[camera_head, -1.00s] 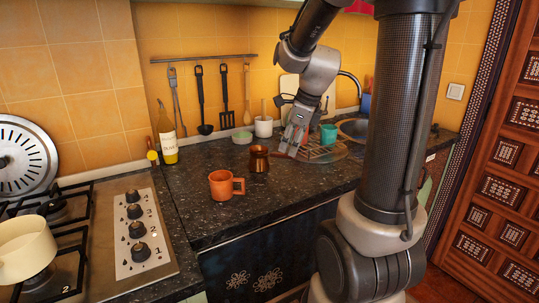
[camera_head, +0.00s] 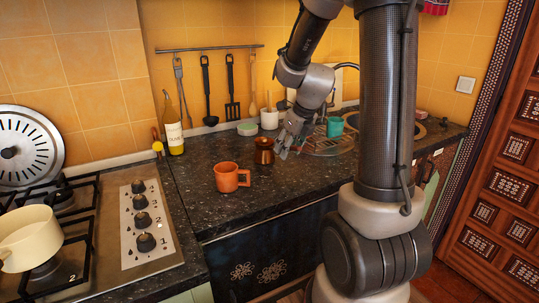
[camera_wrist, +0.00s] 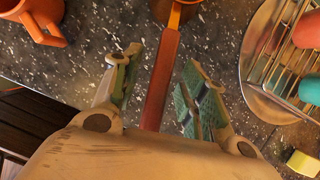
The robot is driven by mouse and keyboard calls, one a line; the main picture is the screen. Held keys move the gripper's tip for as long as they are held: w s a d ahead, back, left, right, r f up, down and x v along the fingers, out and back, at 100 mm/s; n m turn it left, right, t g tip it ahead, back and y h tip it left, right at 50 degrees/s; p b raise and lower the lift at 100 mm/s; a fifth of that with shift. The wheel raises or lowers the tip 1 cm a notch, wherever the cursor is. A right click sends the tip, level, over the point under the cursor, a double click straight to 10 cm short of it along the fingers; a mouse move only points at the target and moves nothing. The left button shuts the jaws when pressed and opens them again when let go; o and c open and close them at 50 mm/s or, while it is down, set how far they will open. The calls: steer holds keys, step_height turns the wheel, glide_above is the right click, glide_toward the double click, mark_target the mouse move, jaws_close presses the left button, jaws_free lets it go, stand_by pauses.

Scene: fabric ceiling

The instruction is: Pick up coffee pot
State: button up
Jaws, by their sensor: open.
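The coffee pot (camera_head: 264,151) is a small dark copper-brown pot standing upright on the dark speckled counter. In the wrist view only part of the pot (camera_wrist: 176,10) shows at the top edge. Its long reddish-brown handle (camera_wrist: 161,80) runs down between my fingers. My gripper (camera_head: 284,149) is just right of the pot, low over the counter. In the wrist view my gripper (camera_wrist: 164,66) is open, with one finger on each side of the handle and gaps showing on both sides. The handle's near end is hidden by the gripper body.
An orange mug (camera_head: 229,177) stands left of the pot and also shows in the wrist view (camera_wrist: 37,17). A wire dish rack (camera_head: 322,146) with a teal cup (camera_head: 334,127) is to the right. A bottle (camera_head: 173,132) and white container (camera_head: 269,119) stand behind; a stove (camera_head: 150,258) is left.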

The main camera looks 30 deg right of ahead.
jaws_close()
stand_by(0.5)
step_height(320, 180, up, 10)
steer(key=shift+r, duration=0.1)
stand_by(0.5)
